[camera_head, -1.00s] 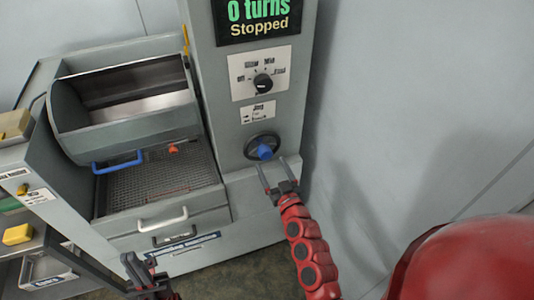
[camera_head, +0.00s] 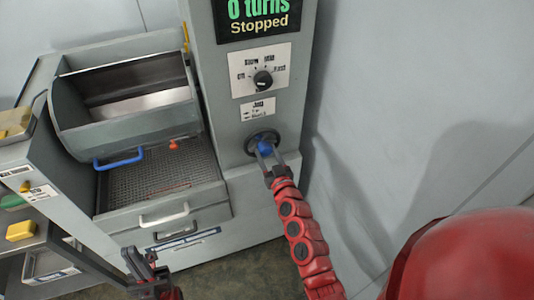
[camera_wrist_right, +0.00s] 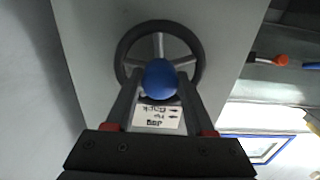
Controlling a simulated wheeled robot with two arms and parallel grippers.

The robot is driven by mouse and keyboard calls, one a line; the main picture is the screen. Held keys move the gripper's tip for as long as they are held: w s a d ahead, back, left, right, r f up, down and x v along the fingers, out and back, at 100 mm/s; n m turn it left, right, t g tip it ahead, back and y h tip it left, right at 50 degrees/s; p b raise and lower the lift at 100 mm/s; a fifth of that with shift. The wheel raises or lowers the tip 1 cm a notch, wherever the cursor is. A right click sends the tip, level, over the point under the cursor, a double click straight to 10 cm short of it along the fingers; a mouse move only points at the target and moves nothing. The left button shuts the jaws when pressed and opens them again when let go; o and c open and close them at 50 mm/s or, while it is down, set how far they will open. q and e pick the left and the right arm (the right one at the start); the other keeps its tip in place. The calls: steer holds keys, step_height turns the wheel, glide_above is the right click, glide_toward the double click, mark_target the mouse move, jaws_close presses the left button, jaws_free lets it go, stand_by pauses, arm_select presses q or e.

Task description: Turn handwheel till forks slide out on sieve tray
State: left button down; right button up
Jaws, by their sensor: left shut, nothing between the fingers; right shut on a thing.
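The dark handwheel (camera_head: 252,139) with a blue knob (camera_head: 264,147) is on the grey column, below the jog label. My right gripper (camera_head: 266,150) is shut on the blue knob, and its fingers lie either side of it in the wrist view (camera_wrist_right: 160,80). The wheel's rim and spokes also show in the wrist view (camera_wrist_right: 121,55). The sieve tray (camera_head: 125,187) lies below the open drum (camera_head: 135,130), with a thin orange-brown piece (camera_head: 170,189) on its mesh; I cannot tell whether it is a fork. My left gripper (camera_head: 138,260) is shut and empty at the bottom left.
The display (camera_head: 258,22) reads "0 turns, Stopped". A black selector knob (camera_head: 263,79) sits above the wheel. A shelf with yellow (camera_head: 20,230) blocks is at left. A plain wall is at right.

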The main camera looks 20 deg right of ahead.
jaws_close()
